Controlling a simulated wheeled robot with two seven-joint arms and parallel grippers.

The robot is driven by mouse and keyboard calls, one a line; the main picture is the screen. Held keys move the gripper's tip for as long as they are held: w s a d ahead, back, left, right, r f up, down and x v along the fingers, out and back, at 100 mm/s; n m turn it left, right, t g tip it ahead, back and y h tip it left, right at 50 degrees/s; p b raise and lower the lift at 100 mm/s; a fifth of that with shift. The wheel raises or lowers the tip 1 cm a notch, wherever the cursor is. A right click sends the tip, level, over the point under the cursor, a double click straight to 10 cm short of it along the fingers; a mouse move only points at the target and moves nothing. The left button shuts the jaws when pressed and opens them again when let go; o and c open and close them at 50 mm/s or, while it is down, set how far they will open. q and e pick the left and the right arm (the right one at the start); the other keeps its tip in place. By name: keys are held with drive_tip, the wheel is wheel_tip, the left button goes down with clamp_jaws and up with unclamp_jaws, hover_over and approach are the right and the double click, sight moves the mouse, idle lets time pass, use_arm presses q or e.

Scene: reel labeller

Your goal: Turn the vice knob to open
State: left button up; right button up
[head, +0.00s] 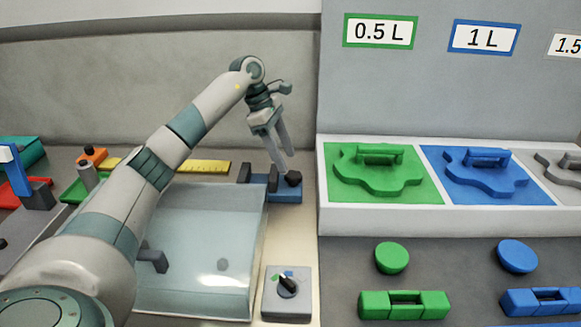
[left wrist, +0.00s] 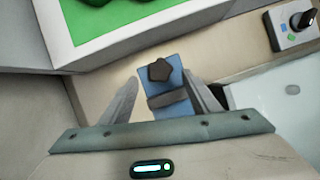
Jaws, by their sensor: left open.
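The vice is a small blue block (head: 284,194) with dark jaws, on the bench behind the glass-covered box in the head view. Its dark vice knob (head: 293,178) is at the right end. In the left wrist view the star-shaped knob (left wrist: 161,70) sits at the far end of the blue vice (left wrist: 165,90), with a dark jaw (left wrist: 168,99) nearer. My left gripper (head: 284,160) points down just above the knob. It is open, and in the left wrist view its fingers (left wrist: 166,92) stand either side of the vice. I cannot tell whether they touch it. My right gripper is not in view.
A clear-lidded box (head: 200,240) stands in front of the vice. A dial switch (head: 287,292) is nearer. A white tray (head: 420,221) with green and blue pieces borders the right. A yellow ruler (head: 204,167) lies left. Bare bench (head: 303,240) lies between box and tray.

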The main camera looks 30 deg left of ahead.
sight(293, 174)
use_arm(q)
drive_tip(key=x, duration=0.3)
drive_tip(key=shift+d+f, duration=0.15)
drive_tip(key=shift+f, duration=0.15)
drive_tip(key=shift+w+d+f+p, duration=0.1)
drive_tip(key=shift+d+f+p, duration=0.15)
drive_tip(key=shift+f, duration=0.25)
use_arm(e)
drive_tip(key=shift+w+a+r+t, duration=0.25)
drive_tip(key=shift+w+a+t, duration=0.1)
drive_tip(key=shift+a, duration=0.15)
use_arm(q)
drive_tip(key=shift+a, duration=0.1)
drive_tip(key=c, duration=1.1)
drive_tip(key=shift+o, duration=0.2)
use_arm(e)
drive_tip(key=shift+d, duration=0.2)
